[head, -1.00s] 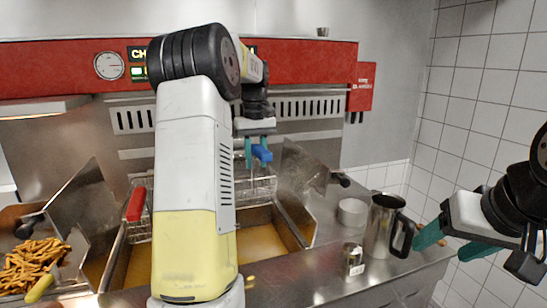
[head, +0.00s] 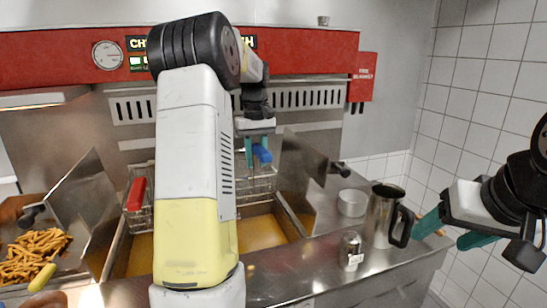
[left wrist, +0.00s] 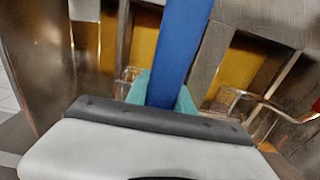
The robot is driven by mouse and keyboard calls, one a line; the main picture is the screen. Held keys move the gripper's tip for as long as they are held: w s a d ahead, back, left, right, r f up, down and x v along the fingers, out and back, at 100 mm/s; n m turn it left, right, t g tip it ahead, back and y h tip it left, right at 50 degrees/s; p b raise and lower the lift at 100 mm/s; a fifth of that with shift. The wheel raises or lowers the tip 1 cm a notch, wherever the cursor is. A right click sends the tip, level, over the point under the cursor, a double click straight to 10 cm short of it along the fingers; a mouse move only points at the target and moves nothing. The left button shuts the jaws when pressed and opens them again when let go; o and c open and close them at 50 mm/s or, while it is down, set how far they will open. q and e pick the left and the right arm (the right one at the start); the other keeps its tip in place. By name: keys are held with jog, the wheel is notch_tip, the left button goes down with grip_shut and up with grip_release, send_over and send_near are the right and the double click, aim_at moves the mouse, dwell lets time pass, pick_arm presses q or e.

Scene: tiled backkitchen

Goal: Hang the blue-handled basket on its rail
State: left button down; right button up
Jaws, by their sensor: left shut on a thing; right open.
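The blue handle (head: 262,154) of the basket is between the teal fingers of my left gripper (head: 256,150), above the back right of the fryer. The left wrist view shows the blue handle (left wrist: 180,50) large, with the gripper (left wrist: 163,92) shut on it. The wire basket (head: 258,182) hangs below it, partly hidden behind my left arm. A red-handled basket (head: 136,194) stands to the left, at the left fryer well. A slotted steel panel (head: 300,98) runs along the back wall. My right gripper (head: 450,230) is open and empty at the right, near the steel jug.
A steel jug (head: 383,215), a shaker (head: 350,252) and a white round dish (head: 352,202) stand on the counter at the right. Fries (head: 35,256) lie in a tray at the left. Upright steel panels flank the oil wells (head: 262,232).

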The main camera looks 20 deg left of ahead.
pick_arm(q)
jog(key=shift+f, duration=0.5)
jog(key=c, duration=1)
grip_release()
